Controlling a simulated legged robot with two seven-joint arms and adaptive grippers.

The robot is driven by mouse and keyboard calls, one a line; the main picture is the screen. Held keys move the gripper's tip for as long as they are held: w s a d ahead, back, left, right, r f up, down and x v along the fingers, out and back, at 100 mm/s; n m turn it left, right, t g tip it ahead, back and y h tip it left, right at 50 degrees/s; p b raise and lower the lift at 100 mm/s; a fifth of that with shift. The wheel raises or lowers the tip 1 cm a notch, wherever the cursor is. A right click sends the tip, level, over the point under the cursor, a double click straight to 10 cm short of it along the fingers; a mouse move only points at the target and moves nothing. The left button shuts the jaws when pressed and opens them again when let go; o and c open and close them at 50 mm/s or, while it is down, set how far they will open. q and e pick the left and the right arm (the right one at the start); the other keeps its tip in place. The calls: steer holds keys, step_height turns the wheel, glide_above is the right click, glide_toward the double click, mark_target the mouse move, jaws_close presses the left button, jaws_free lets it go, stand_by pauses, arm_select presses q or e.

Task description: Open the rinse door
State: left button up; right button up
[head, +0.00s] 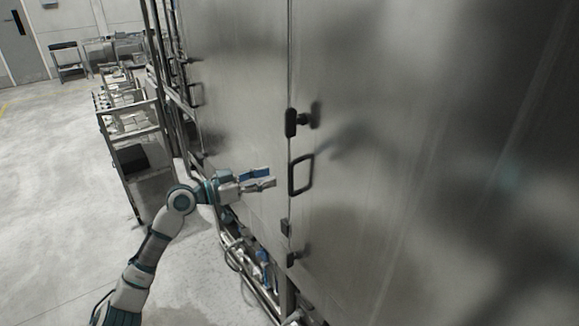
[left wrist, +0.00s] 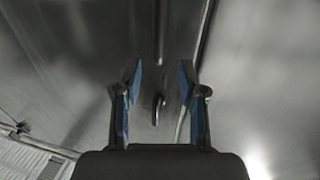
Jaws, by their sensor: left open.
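The tall steel door (head: 400,200) fills the right of the head view and looks shut along a vertical seam. No label is readable on it. A black loop handle (head: 301,175) sits on it just right of the seam. My left gripper (head: 273,177) is open and empty, with its fingertips just left of the handle, apparently apart from it. In the left wrist view the open fingers (left wrist: 160,75) point toward the steel face, and a dark handle (left wrist: 157,110) shows between them. My right gripper is not in view.
A black latch (head: 297,120) sits above the handle, and a hinge-like fitting (head: 286,228) below it. Pipes (head: 262,280) run low under the panels. A metal rack (head: 135,140) stands to the left. The pale floor (head: 50,180) at left is open.

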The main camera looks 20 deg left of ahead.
arm_select(q)
steer(key=p, duration=0.2)
glide_above(291, 190)
steer(key=w, duration=0.1)
steer(key=shift+a, duration=0.15)
steer(key=shift+a, duration=0.1)
steer(key=c, duration=0.7)
jaws_close()
